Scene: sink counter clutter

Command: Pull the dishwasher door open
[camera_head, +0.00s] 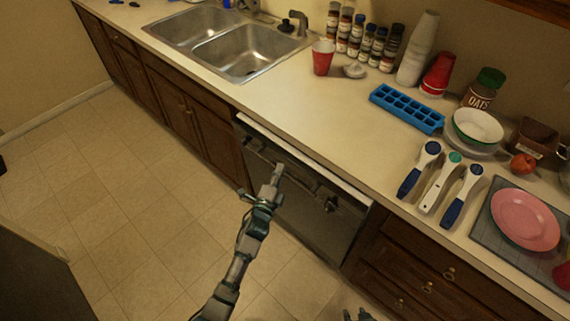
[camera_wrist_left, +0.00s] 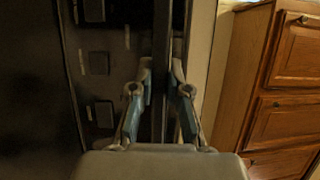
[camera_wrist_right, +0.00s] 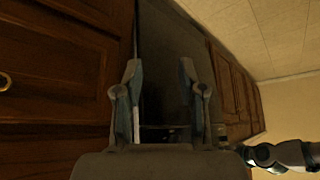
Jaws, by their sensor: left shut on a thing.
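The dishwasher (camera_head: 325,235) is a dark front set under the counter, with a pale strip along its top edge. My left gripper (camera_head: 278,172) reaches its upper front. In the left wrist view my left gripper (camera_wrist_left: 161,75) is shut on the long dark handle bar (camera_wrist_left: 161,35), one finger on each side. I cannot tell whether the door stands slightly ajar. My right gripper (camera_head: 358,315) shows only its tips at the bottom edge of the head view. In the right wrist view my right gripper (camera_wrist_right: 160,80) is open and empty, apart from the cabinets.
Wooden drawers (camera_head: 430,270) adjoin the dishwasher on the right, and cabinets (camera_head: 190,115) on the left. The tiled floor (camera_head: 140,220) in front is clear. The counter (camera_head: 285,105) above holds spice jars, a blue ice tray (camera_head: 407,108), utensils and dishes. A dark block (camera_head: 35,265) stands lower left.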

